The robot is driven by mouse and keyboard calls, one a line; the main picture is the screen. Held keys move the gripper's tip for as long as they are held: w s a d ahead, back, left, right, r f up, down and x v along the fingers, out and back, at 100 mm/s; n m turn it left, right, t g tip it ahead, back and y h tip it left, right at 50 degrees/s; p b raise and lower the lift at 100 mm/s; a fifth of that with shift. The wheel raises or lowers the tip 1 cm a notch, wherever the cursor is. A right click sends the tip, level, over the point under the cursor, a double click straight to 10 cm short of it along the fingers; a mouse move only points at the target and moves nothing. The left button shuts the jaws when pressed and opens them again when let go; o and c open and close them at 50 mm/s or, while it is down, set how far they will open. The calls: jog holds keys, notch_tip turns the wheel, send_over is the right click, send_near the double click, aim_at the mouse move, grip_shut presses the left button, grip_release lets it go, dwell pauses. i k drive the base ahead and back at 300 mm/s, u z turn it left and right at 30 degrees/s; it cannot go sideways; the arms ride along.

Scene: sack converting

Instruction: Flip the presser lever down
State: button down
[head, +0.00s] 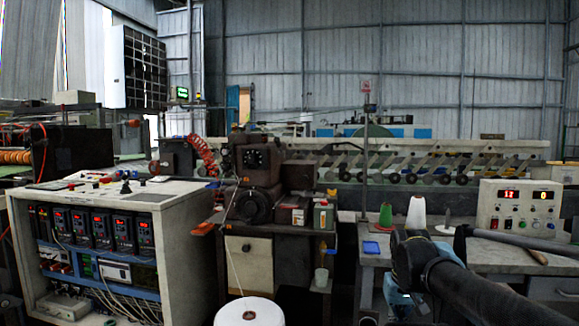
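A dark brown sewing machine head (258,165) stands on a small dark bench left of centre in the head view. I cannot pick out a presser lever on it for sure; its parts are small and dark. An orange piece (203,229) sticks out at the bench's left front edge. My dark arm comes in from the lower right. The end of it is over the front of the right-hand table, well to the right of the machine and apart from it. My gripper's fingers cannot be made out, so its opening is unclear.
A white control cabinet (185,240) stands on the left. A thread cone (249,312) is at the bottom centre, its thread running up to the machine.

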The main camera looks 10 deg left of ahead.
aim_at(281, 153)
jog(key=z, duration=1.25)
jog(key=k, duration=0.5)
jog(key=u, duration=1.5)
jog(key=i, duration=1)
jog(key=z, duration=0.05)
